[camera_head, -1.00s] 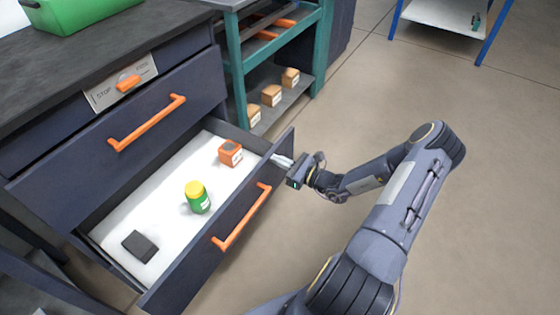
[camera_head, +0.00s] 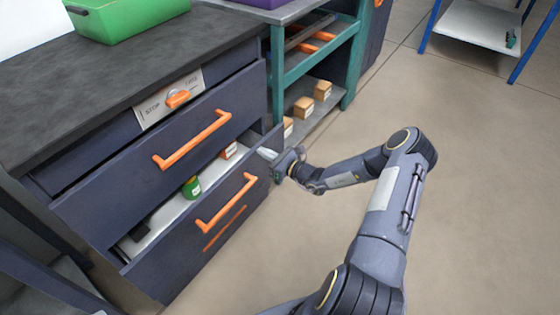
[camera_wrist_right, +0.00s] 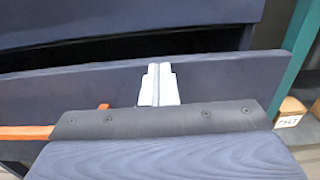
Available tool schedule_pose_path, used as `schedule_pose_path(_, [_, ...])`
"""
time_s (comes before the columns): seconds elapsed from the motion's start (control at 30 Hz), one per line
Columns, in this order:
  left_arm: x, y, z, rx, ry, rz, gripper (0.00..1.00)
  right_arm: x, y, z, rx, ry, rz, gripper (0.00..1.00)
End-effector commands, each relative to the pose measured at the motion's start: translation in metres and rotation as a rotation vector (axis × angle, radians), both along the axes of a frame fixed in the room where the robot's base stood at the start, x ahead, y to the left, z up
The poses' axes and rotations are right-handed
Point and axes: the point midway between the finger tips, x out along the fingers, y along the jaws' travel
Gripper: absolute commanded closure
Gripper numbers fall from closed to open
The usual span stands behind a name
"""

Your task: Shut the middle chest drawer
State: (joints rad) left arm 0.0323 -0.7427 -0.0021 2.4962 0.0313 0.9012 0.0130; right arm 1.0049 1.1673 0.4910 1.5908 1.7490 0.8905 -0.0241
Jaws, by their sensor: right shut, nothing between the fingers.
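The middle drawer (camera_head: 222,222) of the dark blue chest is partly open, with an orange handle (camera_head: 226,203) on its front. My right gripper (camera_head: 268,153) is shut and empty at the right end of the drawer front. In the right wrist view its closed pale fingertips (camera_wrist_right: 158,84) lie over the drawer front (camera_wrist_right: 215,80) near its top edge; I cannot tell whether they press on it. My left gripper is out of view.
The drawer above (camera_head: 150,155), with an orange handle (camera_head: 192,140), stands out slightly and overhangs. A green bin (camera_head: 130,15) sits on the chest top. A teal shelf rack (camera_head: 277,80) with small boxes stands beside the chest.

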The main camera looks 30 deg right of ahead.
Motion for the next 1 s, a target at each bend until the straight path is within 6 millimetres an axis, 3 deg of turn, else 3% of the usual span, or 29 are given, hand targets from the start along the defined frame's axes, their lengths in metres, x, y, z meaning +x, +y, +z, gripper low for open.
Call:
schedule_pose_path(0.2, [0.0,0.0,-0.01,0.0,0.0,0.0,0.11,0.043,0.019,-0.001,-0.001,-0.003,0.003,1.0])
schedule_pose_path(0.4, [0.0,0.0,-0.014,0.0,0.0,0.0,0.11,0.067,0.028,-0.001,0.0,-0.002,0.001,1.0])
schedule_pose_path(1.0, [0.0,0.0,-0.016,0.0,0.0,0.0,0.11,0.08,0.033,0.003,0.001,-0.005,-0.001,1.0])
